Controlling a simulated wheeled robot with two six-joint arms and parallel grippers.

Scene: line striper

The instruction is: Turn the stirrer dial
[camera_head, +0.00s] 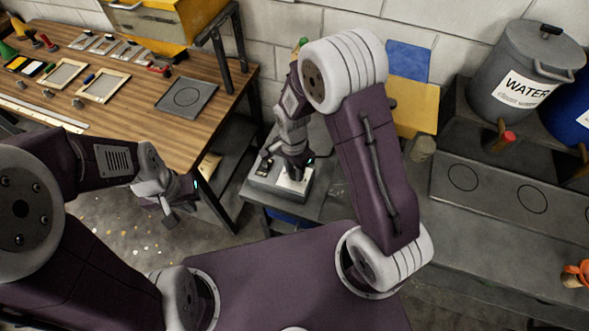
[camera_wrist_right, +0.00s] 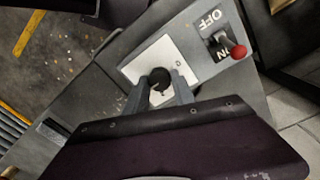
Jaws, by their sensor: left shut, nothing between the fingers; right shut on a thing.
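The stirrer is a grey box with a white plate (camera_head: 293,187) on a small grey stand in the head view. In the right wrist view, the black dial (camera_wrist_right: 159,77) sits on the white plate (camera_wrist_right: 140,62). My right gripper (camera_wrist_right: 163,88) is shut on the dial, one finger on each side of it. In the head view my right gripper (camera_head: 295,173) points down over the box and hides the dial. My left gripper (camera_head: 169,214) is shut and empty, hanging over the floor left of the stirrer.
A red-knobbed switch (camera_wrist_right: 238,52) marked OFF and ON is beside the white plate. A wooden table (camera_head: 150,118) with frames and tools stands at the left. A grey WATER bin (camera_head: 510,65) and a dark bench (camera_head: 500,250) are at the right.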

